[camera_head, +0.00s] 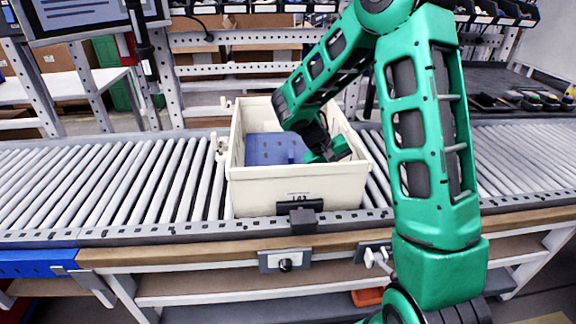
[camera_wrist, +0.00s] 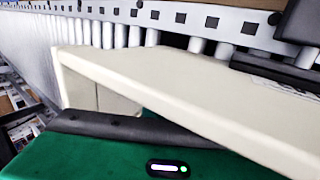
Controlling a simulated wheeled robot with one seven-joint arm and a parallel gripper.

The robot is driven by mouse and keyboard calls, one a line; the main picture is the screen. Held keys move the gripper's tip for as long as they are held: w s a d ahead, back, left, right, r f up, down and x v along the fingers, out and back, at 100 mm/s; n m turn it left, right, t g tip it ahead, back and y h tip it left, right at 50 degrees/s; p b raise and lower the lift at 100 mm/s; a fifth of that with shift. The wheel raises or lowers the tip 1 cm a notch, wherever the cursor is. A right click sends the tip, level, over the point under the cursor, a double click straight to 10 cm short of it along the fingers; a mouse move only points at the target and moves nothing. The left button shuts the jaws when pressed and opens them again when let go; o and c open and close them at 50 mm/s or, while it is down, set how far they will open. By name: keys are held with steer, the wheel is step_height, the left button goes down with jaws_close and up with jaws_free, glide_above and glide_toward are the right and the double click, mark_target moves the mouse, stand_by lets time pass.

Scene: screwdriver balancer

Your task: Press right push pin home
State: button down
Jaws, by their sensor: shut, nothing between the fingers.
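A cream crate (camera_head: 262,198) sits on the roller conveyor, with a label on its front wall. A blue part (camera_head: 270,148) with small dark marks lies inside it. My gripper (camera_head: 328,152) is shut and empty, inside the crate near its right side, to the right of the visible blue part. My arm hides part of the crate's inside. I cannot make out the right push pin in either view. In the wrist view the crate's wall (camera_wrist: 190,90) crosses close to the camera, above my green gripper housing; the fingertips are out of that view.
The roller conveyor (camera_head: 100,190) is clear to the left of the crate. A black block (camera_head: 302,220) stands at the rail against the crate's front. A plate with a black knob (camera_head: 285,264) is on the front edge below. Crate walls surround my gripper closely.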

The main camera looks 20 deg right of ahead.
stand_by(0.4)
steer(key=shift+r, duration=2.5)
step_height(320, 180, up, 13)
steer(key=shift+m+y, duration=0.4)
steer(key=shift+y, duration=0.1)
steer(key=s+d, duration=0.1)
steer(key=s, duration=0.1)
steer(key=s+d, duration=0.1)
steer(key=s, duration=0.2)
steer(key=shift+s+d+r, duration=0.35)
steer(key=shift+d+r, duration=0.05)
steer(key=s+a+f+m+t+y, duration=0.1)
steer(key=s+a+f+y, duration=0.1)
steer(key=s, duration=0.9)
steer(key=s+a+f+m+y, duration=0.1)
steer(key=s+a+f+y, duration=0.2)
steer(key=s, duration=0.9)
steer(key=shift+f+t, duration=0.4)
steer(key=shift+f, duration=0.25)
